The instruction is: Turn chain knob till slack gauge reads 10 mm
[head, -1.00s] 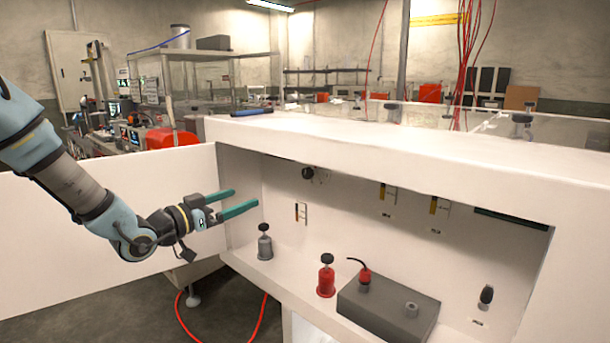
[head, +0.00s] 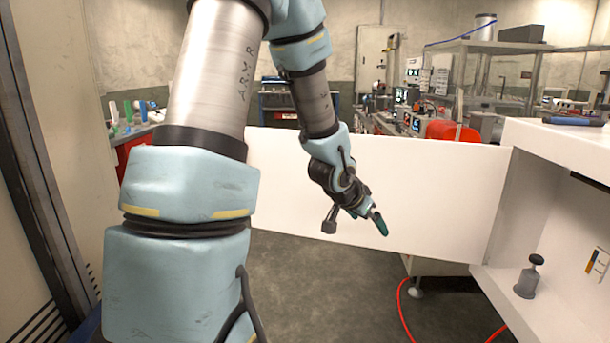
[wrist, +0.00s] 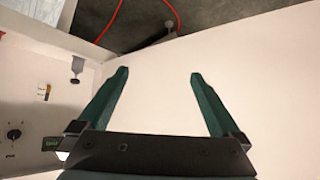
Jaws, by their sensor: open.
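My gripper (head: 377,222) hangs in front of the white open door panel, left of the cabinet opening. In the wrist view its two green fingers (wrist: 158,74) are spread with nothing between them. A round black knob (wrist: 14,134) is on the cabinet's inner wall at the wrist view's left edge, well away from the fingers. A small gauge-like strip with an orange part (wrist: 44,91) is on the same wall; it also shows in the head view (head: 597,262). I cannot tell if these are the chain knob and slack gauge, and no reading is legible.
The white door panel (head: 430,190) stands beside the cabinet. A grey fitting with a black top (head: 527,279) stands on the cabinet floor. A red hose (head: 403,310) lies on the floor below. The grey floor in front of the door is open.

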